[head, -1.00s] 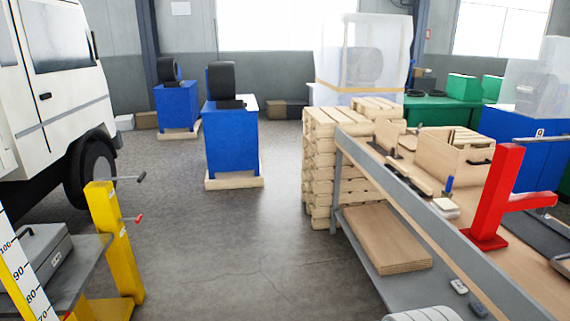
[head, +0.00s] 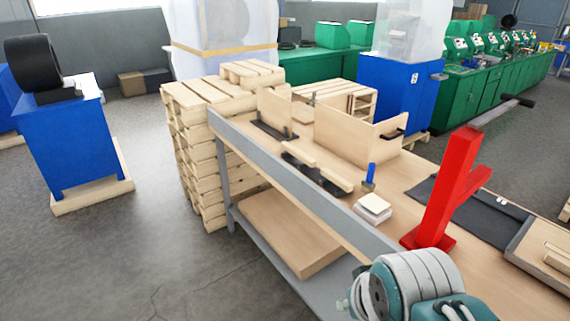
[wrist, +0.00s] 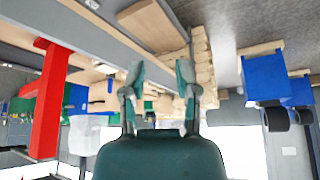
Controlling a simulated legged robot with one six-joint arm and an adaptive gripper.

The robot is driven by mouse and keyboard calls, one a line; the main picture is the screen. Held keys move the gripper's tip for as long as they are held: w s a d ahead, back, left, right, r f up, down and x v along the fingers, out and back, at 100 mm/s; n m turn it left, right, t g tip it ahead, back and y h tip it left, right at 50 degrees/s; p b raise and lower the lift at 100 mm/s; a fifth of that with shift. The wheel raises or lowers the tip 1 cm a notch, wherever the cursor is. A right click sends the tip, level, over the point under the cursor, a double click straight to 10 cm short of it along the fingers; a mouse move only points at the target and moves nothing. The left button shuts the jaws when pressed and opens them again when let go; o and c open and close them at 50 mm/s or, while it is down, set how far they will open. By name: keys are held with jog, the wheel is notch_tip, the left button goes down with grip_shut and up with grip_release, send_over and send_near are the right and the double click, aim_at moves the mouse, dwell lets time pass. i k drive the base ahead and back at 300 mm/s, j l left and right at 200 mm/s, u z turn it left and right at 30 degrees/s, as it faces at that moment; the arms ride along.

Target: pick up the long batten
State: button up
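A long pale wooden strip (head: 322,169), which looks like the batten, lies on the workbench (head: 395,195) beside a dark holder or clamp (head: 322,184). It runs roughly along the bench's near edge. Shorter wooden pieces (head: 560,262) lie in a tray at the far right, partly cut off by the frame. My gripper (wrist: 158,75) is open and empty in the wrist view, with its two fingers apart. That view is upside down, and I cannot pick out the strip clearly there. In the head view, only part of my arm shows at the bottom, apart from the strip.
A red post (head: 447,195) stands on the bench right of the strip. A wooden box fixture (head: 357,140), a blue-handled tool (head: 369,178) and a white block stack (head: 373,206) are nearby. Stacked pallets (head: 200,150) stand behind the bench.

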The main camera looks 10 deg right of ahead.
aim_at(292, 150)
jog(key=i+z, duration=0.3)
jog(key=z, duration=0.15)
jog(key=i+j+z, duration=0.4)
jog(key=j+z, duration=0.15)
jog(key=i+j+z, duration=0.15)
jog(key=j+z, duration=0.15)
jog(key=i+j, duration=0.15)
jog(key=j, duration=0.3)
jog(key=i+j+z, duration=0.1)
jog(key=j, duration=0.4)
jog(key=i+j, duration=0.15)
jog(key=j, duration=0.3)
jog(key=i+j, duration=0.1)
jog(key=j, duration=0.4)
jog(key=i+j+z, duration=0.1)
jog(key=j, duration=0.35)
jog(key=i+j, duration=0.15)
jog(key=j, duration=0.35)
